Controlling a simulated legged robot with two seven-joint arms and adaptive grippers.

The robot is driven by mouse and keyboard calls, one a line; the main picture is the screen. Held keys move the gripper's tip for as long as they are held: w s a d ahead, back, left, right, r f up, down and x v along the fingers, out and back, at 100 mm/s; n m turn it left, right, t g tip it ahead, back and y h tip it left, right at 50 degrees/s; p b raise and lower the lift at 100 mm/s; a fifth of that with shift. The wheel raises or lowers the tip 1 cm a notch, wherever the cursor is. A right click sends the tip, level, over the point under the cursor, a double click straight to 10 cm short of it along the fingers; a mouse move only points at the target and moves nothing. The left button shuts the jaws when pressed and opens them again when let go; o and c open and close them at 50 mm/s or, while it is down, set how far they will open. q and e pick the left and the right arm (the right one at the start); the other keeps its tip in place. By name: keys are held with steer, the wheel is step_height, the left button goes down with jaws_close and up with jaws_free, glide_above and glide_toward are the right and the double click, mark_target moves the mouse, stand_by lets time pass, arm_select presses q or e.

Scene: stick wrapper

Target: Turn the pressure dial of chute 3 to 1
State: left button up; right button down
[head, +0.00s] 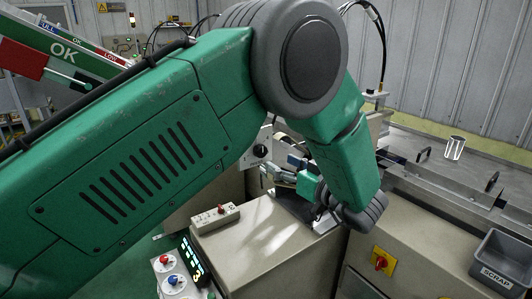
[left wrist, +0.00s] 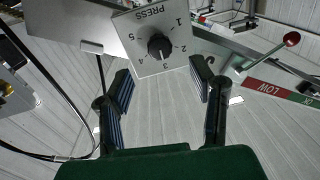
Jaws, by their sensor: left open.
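The pressure dial is a black round knob (left wrist: 160,47) on a pale plate (left wrist: 148,24) marked PRESS and numbered 1 to 5. Its light mark appears to point near 3. No chute number is readable on it. In the head view the dial (head: 261,151) shows behind my left arm, partly covered. My left gripper (left wrist: 160,72) is open and empty, with its two fingers either side of the space in front of the dial. In the head view the left gripper (head: 282,174) reaches toward the dial plate; contact with the knob is not visible.
A red-tipped lever (left wrist: 291,39) stands right of the dial in the wrist view. A switch box (head: 215,218) sits on the machine cabinet (head: 262,245). My arm covers much of the head view.

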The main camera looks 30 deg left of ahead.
mark_target(263, 153)
arm_select(q)
steer(key=b+x, duration=0.1)
steer(key=x, duration=0.7)
steer(key=shift+w+a, duration=0.15)
jaws_close()
